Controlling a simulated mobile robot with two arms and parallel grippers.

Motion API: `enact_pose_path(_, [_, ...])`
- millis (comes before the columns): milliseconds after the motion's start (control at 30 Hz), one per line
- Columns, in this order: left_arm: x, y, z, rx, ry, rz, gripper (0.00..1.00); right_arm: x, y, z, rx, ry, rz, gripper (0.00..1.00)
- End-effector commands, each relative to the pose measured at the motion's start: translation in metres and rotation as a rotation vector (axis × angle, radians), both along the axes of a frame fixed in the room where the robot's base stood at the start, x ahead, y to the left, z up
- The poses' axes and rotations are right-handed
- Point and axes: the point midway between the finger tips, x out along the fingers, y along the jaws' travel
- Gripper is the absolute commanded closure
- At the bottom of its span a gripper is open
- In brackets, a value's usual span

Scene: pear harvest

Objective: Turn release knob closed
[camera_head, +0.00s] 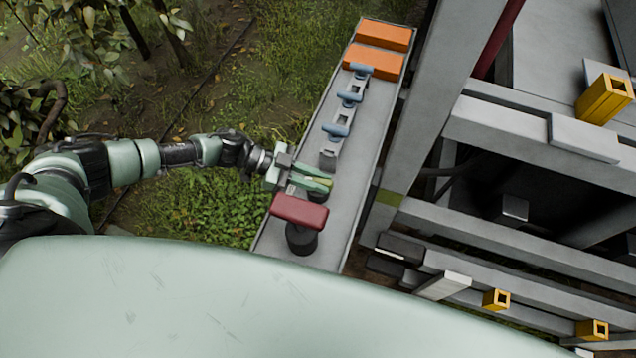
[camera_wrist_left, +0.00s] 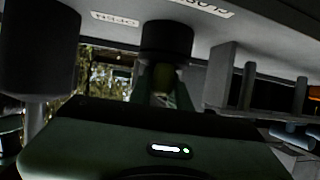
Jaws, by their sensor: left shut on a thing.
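The release knob has a dark round base, seen in the wrist view (camera_wrist_left: 167,40) against the grey panel (camera_head: 357,135). Labels reading "OPEN" (camera_wrist_left: 115,18) and, partly cut off, what looks like "CLOSED" (camera_wrist_left: 203,8) lie on either side of it. My right gripper is in neither view.
A red T-shaped handle (camera_head: 300,211) on a black post stands right beside my left gripper, on the near side. Several blue levers (camera_head: 336,131) and two orange blocks (camera_head: 375,61) sit farther up the panel. Grey machine frame beams (camera_head: 430,120) rise to the right.

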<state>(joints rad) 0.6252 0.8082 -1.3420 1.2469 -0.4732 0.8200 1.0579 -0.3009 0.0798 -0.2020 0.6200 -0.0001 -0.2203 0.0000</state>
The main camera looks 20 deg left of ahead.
Motion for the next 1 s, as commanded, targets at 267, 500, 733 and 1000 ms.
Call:
enact_pose_path(267, [0.001,-0.001,-0.001,-0.003,-0.003,-0.132,1.0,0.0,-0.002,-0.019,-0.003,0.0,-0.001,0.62])
enact_pose_path(500, [0.001,-0.002,0.001,-0.004,-0.001,-0.173,1.0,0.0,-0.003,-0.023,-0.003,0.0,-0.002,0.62])
enact_pose_path(733, [0.0,-0.002,0.002,-0.005,-0.001,-0.178,1.0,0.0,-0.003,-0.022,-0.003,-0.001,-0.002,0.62])
enact_pose_path(1000, [0.0,-0.002,0.002,-0.005,-0.001,-0.178,0.6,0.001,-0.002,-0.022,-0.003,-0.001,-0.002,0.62])
